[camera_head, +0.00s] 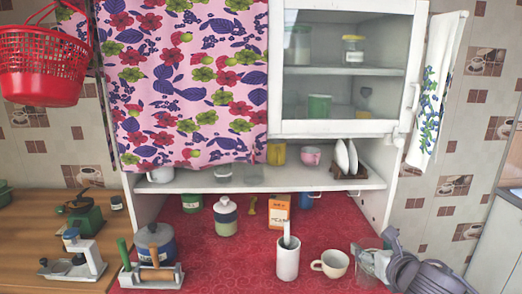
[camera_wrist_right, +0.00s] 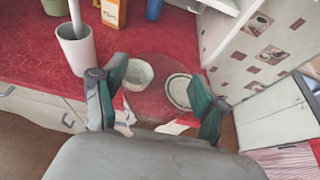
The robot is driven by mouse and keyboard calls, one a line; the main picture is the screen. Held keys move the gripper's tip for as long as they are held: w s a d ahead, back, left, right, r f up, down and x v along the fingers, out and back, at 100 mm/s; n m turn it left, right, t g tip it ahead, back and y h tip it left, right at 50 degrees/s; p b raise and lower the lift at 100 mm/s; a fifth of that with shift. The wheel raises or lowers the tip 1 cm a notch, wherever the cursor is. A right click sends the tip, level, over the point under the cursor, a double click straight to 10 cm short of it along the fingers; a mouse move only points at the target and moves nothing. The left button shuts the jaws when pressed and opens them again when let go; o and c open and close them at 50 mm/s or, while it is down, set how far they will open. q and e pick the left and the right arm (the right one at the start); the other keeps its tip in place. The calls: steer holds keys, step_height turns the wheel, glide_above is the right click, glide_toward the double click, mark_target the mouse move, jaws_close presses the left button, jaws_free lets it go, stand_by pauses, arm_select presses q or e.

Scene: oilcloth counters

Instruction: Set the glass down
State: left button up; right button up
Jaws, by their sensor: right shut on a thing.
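The clear glass (camera_head: 367,268) is at the lower right in the head view, over the front right part of the red counter (camera_head: 225,265). My right gripper (camera_head: 388,262) is shut on it from the right. In the right wrist view the glass (camera_wrist_right: 160,100) sits between the green-padded fingers of my gripper (camera_wrist_right: 155,95), and the red surface shows through it. I cannot tell whether its base touches the counter. My left gripper is not in view.
A cream cup (camera_head: 331,263) stands just left of the glass. A white tall container (camera_head: 288,257) with a utensil is farther left. An orange box (camera_head: 279,213) and blue mug (camera_head: 306,201) stand behind. The cabinet's side wall (camera_head: 377,190) rises at the right.

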steer(key=a+f, duration=0.1)
steer(key=s+a+f, duration=0.2)
steer(key=f, duration=0.1)
steer(key=shift+s+a, duration=0.25)
glide_toward(359, 271)
steer(key=s+a+f, duration=0.2)
steer(key=a+f, duration=0.2)
steer(key=f, duration=0.1)
steer(key=shift+s+a+f+m+h+b, duration=0.1)
steer(key=shift+a+m+h+b, duration=0.15)
steer(key=shift+h+b, duration=0.2)
